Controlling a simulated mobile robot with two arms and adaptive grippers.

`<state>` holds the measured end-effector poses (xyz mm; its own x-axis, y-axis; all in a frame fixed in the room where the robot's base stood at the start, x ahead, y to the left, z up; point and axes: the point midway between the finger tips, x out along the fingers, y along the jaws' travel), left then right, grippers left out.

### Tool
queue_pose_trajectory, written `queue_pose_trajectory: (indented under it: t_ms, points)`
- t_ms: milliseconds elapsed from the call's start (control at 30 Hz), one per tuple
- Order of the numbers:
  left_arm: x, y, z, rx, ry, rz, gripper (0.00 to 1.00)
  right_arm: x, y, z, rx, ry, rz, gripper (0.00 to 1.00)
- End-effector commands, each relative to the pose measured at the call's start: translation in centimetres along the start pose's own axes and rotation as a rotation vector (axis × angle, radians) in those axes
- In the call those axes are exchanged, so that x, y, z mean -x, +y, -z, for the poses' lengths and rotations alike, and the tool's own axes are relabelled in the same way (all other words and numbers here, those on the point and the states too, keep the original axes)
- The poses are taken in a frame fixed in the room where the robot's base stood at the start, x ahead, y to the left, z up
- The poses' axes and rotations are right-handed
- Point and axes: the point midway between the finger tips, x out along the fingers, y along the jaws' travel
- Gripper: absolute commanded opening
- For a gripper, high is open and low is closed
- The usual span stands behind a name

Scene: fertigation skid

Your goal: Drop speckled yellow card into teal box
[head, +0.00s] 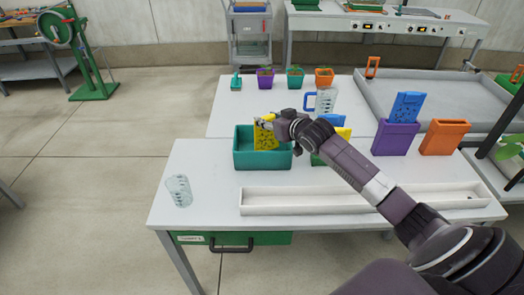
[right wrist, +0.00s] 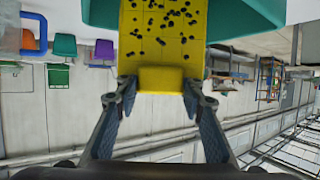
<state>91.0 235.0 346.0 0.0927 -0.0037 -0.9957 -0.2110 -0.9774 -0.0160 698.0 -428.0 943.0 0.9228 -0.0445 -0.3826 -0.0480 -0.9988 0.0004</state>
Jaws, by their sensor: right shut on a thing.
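The speckled yellow card (head: 266,139) hangs upright, dark dots on its face, in front of the inner back wall of the teal box (head: 262,161) in the head view. Its lower part appears within the box's opening; how far it is above the floor I cannot tell. My right gripper (head: 267,121) is shut on the plain yellow tab at the card's top, above the box. In the right wrist view the fingertips (right wrist: 160,85) pinch that tab on both sides, with the speckled face and teal box wall (right wrist: 245,20) beyond. My left gripper is not in view.
A green holder (head: 317,159) with blue and yellow pieces is partly behind my arm. A purple holder (head: 396,138) with a blue card (head: 408,106) and an orange holder (head: 444,138) stand right. A clear beaker (head: 179,190) is front left; a long white tray (head: 365,200) lies in front.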

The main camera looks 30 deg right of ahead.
Motion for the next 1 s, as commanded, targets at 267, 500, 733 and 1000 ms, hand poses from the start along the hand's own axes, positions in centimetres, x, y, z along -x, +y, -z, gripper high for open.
queue_pose_trajectory:
  t_ms: [267, 500, 733, 1000]
  points:
    - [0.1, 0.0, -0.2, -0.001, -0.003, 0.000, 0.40, 0.0, 0.0, 0.1, 0.000, 0.000, 0.000, 0.57]
    - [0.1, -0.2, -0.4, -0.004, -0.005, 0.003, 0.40, 0.0, 0.0, 0.0, 0.000, -0.001, 0.000, 0.57]
    - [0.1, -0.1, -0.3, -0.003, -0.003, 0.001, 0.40, 1.8, 0.0, -0.1, 0.000, -0.002, 0.000, 0.57]
    - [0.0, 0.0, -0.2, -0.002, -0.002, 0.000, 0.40, 6.9, 0.0, -0.2, 0.002, -0.003, 0.000, 0.57]
